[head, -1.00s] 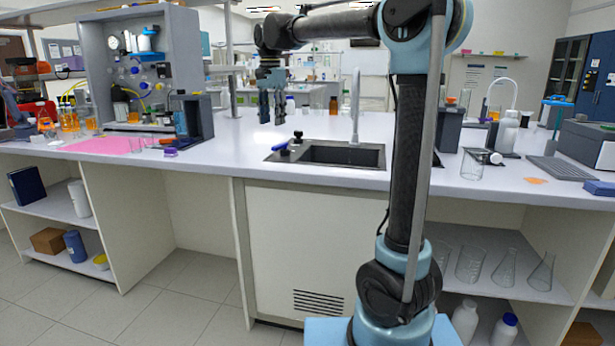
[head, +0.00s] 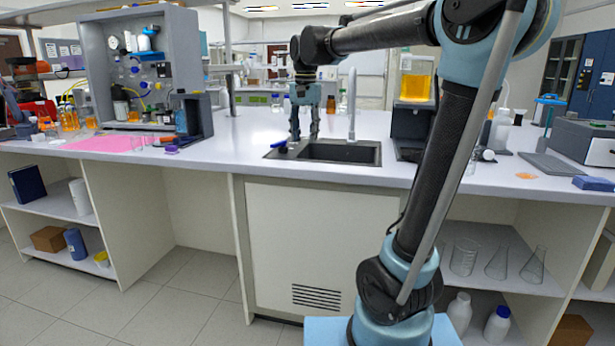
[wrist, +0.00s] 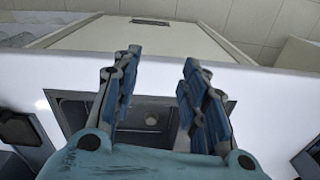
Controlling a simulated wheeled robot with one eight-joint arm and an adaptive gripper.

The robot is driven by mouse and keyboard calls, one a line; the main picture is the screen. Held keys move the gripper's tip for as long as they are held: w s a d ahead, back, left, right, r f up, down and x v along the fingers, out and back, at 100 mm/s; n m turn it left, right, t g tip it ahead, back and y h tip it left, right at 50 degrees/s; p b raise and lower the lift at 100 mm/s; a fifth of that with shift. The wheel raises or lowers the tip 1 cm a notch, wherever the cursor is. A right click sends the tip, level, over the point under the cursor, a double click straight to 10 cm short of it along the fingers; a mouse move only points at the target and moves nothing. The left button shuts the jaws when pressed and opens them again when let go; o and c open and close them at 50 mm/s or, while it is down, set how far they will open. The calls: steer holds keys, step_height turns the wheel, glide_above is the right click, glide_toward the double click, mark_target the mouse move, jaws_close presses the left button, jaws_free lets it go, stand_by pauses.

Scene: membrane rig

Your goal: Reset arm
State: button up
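My gripper (head: 304,122) hangs from my arm, pointing down over the left part of the sink (head: 340,152) in the head view. In the wrist view my gripper (wrist: 157,95) shows two blue-padded fingers set apart, with nothing between them. The dark sink basin with its round drain (wrist: 151,119) shows behind the fingers. My arm reaches up from its base at lower right and bends over to the left. Part of the sink's left rim is close to the fingertips in the head view; I cannot tell the exact height above it.
A grey faucet (head: 351,105) stands just right of my gripper. A blue-handled item (head: 280,146) lies at the sink's left edge. The membrane rig panel (head: 145,75) stands left, by a pink mat (head: 103,145). An orange-filled container (head: 415,88) stands right.

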steer(key=s+d+f+n, duration=0.2)
steer(key=s+d+f, duration=0.8)
steer(key=s+f, duration=0.2)
steer(key=s+d+f+n+t, duration=0.1)
steer(key=s+d+f+n, duration=0.1)
steer(key=s+d+f, duration=0.7)
step_height(320, 180, down, 7)
steer(key=s, duration=0.2)
steer(key=shift+s+d+t, duration=0.3)
steer(key=shift+s+d, duration=0.1)
steer(key=shift+c, duration=0.8)
